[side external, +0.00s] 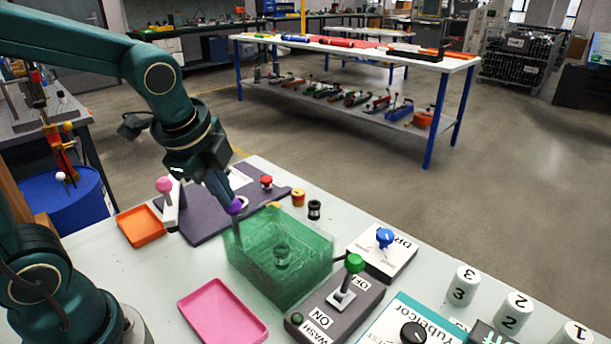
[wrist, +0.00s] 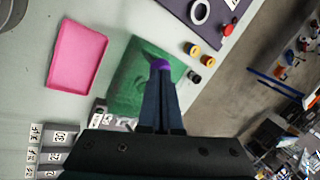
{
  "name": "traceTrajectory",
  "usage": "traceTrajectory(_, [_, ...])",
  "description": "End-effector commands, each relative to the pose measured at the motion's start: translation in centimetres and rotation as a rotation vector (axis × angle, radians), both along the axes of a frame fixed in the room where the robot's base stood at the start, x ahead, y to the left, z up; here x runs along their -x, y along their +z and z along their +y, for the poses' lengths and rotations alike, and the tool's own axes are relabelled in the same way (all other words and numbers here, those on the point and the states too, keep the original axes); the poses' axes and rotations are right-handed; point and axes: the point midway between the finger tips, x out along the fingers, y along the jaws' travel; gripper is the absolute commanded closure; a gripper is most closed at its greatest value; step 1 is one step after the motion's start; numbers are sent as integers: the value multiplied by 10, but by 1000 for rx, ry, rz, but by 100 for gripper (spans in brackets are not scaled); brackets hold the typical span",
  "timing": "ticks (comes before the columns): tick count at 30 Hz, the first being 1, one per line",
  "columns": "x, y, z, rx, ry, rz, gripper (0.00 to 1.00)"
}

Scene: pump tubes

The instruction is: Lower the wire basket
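A green see-through tank (side external: 280,262) stands on the table in the side external view, with a small round piece (side external: 282,256) visible low inside it. The tank also shows in the wrist view (wrist: 126,88), partly hidden behind my fingers. A purple knob (side external: 234,206) is at the tank's back left corner, above the rim; it shows between my fingertips in the wrist view (wrist: 160,65). My gripper (side external: 229,198) points down at that corner, its fingers close together around the knob. The wire basket's mesh cannot be made out clearly through the green walls.
A wash switch box with a green knob (side external: 354,262) and a drain box with a blue knob (side external: 384,237) stand right of the tank. A pink tray (side external: 222,312) lies in front. An orange tray (side external: 139,226) and a pink-knobbed lever (side external: 165,186) are left.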

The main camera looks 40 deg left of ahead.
Motion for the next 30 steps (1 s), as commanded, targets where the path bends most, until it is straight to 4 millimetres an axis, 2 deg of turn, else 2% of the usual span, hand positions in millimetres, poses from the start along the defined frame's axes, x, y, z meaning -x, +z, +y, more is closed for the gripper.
traceTrajectory(1, [1,-8,0,5,5,18,100])
traceTrajectory(2, [1,-7,0,5,5,17,100])
traceTrajectory(7, [4,5,-2,4,4,9,100])
traceTrajectory(21, [33,92,-18,0,-2,-7,100])
traceTrajectory(30, [46,124,-24,0,-1,-2,100])
